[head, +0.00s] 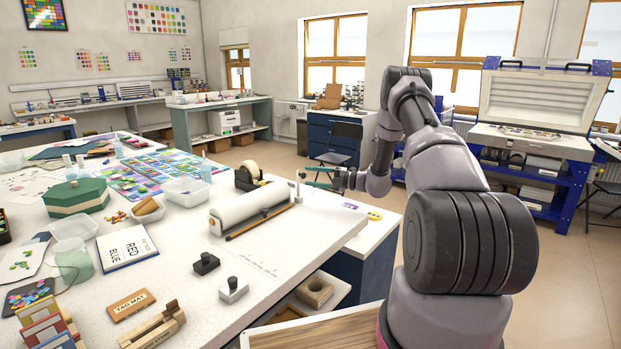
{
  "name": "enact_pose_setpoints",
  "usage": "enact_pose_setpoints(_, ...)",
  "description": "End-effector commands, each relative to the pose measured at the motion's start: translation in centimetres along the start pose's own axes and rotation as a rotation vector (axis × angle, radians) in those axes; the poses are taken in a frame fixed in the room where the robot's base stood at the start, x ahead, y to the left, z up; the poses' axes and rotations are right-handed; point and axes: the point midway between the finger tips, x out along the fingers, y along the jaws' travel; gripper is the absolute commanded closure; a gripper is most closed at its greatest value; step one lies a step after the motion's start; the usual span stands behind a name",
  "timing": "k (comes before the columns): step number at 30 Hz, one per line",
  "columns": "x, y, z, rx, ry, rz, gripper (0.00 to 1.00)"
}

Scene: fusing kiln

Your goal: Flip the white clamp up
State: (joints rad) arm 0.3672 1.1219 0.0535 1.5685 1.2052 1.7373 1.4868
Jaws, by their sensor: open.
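The white clamp (233,291) sits near the front edge of the white worktable (215,312). It has a white block body with a dark round knob on top; whether its lever is up or down is too small to tell. A similar black clamp (206,264) sits just behind it to the left. My gripper (308,176) is open, with its fingers pointing left above the table's right part, near the paper roll's end. It is well apart from the white clamp, behind and to its right. Nothing shows between the fingers.
A paper roll (248,204) and a black tape dispenser (250,177) stand behind the clamps. A "TAG MAT" sign (131,305), a wooden holder (153,327) and a "RED BLUE" book (127,247) lie to the left. The tabletop right of the clamps is clear.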

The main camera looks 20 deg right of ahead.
Motion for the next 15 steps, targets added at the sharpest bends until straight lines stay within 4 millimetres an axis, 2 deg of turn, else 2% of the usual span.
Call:
enact_pose_setpoints(9, -6.5, 0.0, 0.1, 0.0, -0.004, -0.001, 0.41)
enact_pose_setpoints(15, -9.1, -0.1, 0.1, 0.0, -0.003, -0.001, 0.41)
